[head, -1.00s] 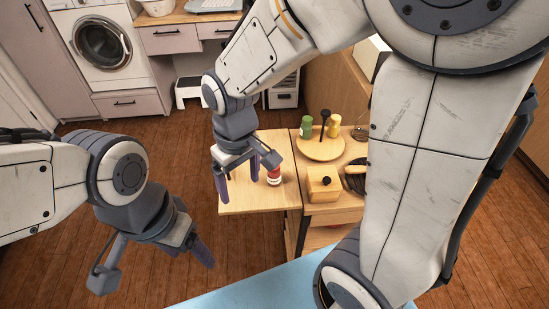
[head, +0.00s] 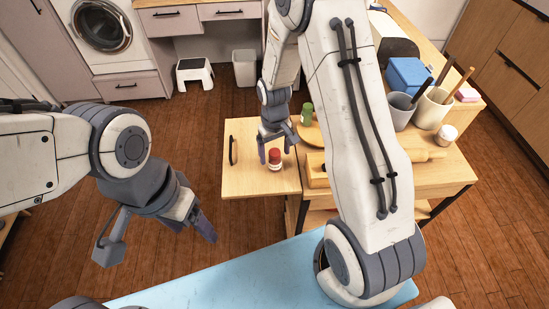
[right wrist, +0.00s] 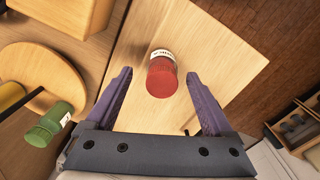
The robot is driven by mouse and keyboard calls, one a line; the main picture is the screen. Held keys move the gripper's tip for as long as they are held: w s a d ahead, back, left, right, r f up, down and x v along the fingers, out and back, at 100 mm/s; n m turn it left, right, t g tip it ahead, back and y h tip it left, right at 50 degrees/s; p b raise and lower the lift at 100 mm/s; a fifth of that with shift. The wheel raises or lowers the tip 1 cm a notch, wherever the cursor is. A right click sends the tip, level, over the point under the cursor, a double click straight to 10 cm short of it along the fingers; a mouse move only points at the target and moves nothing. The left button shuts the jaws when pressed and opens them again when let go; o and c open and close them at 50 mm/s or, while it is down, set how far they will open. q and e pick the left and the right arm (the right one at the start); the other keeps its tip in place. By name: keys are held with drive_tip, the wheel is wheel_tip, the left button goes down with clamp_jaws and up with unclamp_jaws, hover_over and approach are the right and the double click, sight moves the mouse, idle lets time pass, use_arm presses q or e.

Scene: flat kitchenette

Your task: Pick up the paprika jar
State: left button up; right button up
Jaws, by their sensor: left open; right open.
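The paprika jar (head: 274,160), small with a red lid and a pale label, stands on the light wooden drop-leaf (head: 258,183) at the left of the wooden cart. In the right wrist view the jar (right wrist: 162,75) lies ahead, between the lines of the two purple fingers and just beyond their tips. My right gripper (head: 276,151) is open and empty, close to the jar in the head view; its fingers (right wrist: 160,85) frame the jar without visible contact. My left gripper (head: 192,232) is open and empty, low over the floor at left.
The cart also holds a rolling pin (head: 428,155), utensil crocks (head: 433,108) and a blue box (head: 408,75). A black handle (head: 232,150) sits on the leaf's left part.

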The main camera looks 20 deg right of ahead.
sight(275, 160)
drive_tip(key=shift+s+f+p, duration=0.15)
drive_tip(key=shift+f+p, duration=0.4)
drive_tip(key=shift+f, duration=1.4)
drive_tip(key=shift+c, duration=0.4)
clamp_jaws()
drive_tip(key=shift+r, duration=0.15)
